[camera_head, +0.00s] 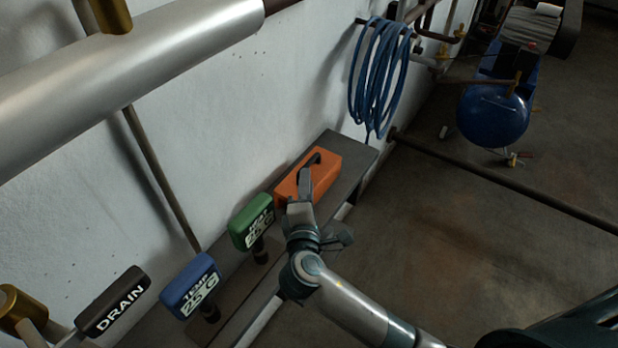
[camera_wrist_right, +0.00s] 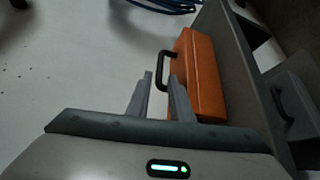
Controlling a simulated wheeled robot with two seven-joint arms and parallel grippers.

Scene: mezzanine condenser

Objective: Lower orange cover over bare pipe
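The orange cover (camera_head: 325,178) is a block with a black handle (camera_head: 312,160) on top, resting on the grey shelf by the wall. In the right wrist view the cover (camera_wrist_right: 200,75) and its handle (camera_wrist_right: 163,68) lie just past my fingers. My right gripper (camera_head: 304,182) is at the cover's near end; in the wrist view its fingers (camera_wrist_right: 161,80) are apart, with the handle near the tips. I cannot tell whether they touch it. A short brown stretch of bare pipe (camera_head: 280,4) shows at the top edge, beyond the silver lagging (camera_head: 140,75). My left gripper is not in view.
The grey shelf (camera_head: 355,158) runs along the wall. Green (camera_head: 251,221), blue (camera_head: 190,285) and black DRAIN (camera_head: 113,301) tags stand left of my right gripper. A coiled blue hose (camera_head: 378,78) hangs behind the cover. A blue tank (camera_head: 493,115) stands at back right. The floor on the right is mostly clear.

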